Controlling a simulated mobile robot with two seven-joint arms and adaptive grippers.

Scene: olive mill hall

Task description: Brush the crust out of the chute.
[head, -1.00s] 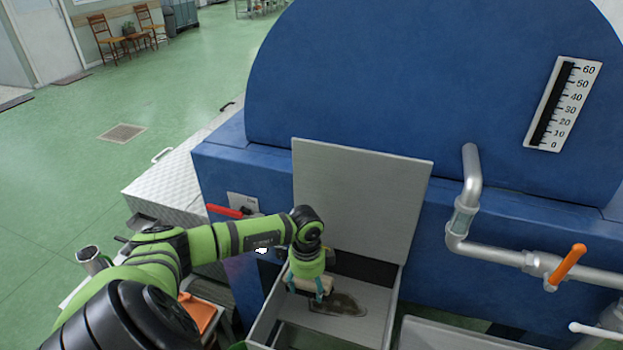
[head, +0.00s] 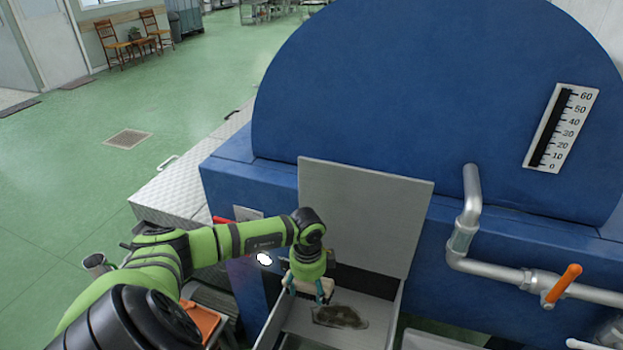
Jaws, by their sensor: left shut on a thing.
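The chute (head: 381,343) is a grey metal trough at the front of the blue machine, with its flat lid (head: 364,218) standing up behind it. A dark brown crust patch (head: 340,317) lies on the chute floor. My left gripper (head: 309,294) points down into the chute, just left of the crust. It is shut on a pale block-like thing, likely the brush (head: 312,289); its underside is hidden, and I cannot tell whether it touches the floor. My right gripper is not in view.
The blue machine (head: 400,90) fills the back. Silver pipes with an orange-handled valve (head: 563,285) stand at right. A red handle (head: 224,220) is left of the lid. A tread-plate platform (head: 185,190) and open green floor lie left.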

